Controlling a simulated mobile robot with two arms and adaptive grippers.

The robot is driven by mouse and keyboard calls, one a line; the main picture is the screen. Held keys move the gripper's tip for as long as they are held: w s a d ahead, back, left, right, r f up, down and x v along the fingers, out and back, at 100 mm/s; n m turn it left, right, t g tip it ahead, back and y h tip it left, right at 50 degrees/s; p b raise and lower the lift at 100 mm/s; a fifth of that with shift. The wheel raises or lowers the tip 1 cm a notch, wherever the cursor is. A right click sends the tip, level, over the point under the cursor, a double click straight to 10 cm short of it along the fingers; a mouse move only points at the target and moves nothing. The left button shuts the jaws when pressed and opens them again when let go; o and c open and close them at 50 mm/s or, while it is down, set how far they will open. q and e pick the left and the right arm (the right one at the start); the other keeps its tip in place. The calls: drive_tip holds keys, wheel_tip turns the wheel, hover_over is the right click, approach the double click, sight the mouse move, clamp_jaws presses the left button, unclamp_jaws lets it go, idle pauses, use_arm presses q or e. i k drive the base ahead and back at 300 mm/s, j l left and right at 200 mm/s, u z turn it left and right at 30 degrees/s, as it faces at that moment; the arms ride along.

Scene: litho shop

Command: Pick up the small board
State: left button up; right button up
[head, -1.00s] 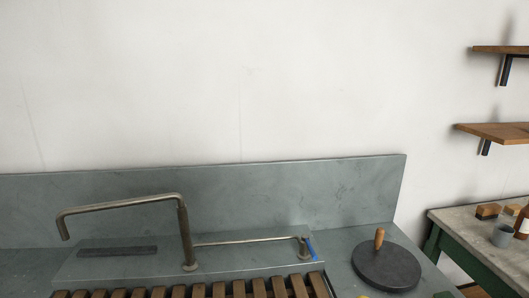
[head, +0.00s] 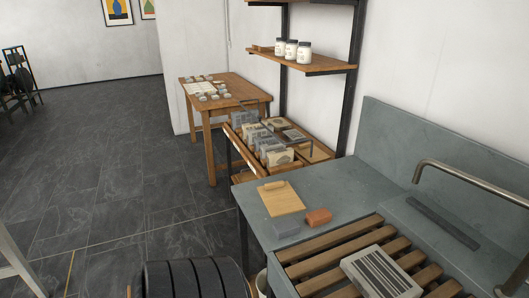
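A small light-wood board (head: 282,199) lies flat on the left end of the grey stone counter (head: 342,185) in the head view. A short wooden bar or grip shows at its far edge. A grey block (head: 286,227) and an orange-brown block (head: 318,217) lie just in front of it, close to its near edge. Nothing covers the board. Neither of my grippers is in view.
A slatted wooden rack (head: 331,261) bears a grey slotted block (head: 381,272). A bent metal pipe (head: 470,181) rises at right. Behind the counter are a rack of grey slabs (head: 270,143), a wooden table (head: 228,99) and a shelf with jars (head: 291,48). Floor at left is mostly clear.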

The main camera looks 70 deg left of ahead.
sight(279, 198)
drive_tip(key=u, duration=2)
drive_tip(key=i+j+z, duration=0.15)
drive_tip(key=z, duration=0.2)
drive_tip(key=i+j+z, duration=0.1)
drive_tip(key=z, duration=0.3)
drive_tip(key=j+z, duration=0.35)
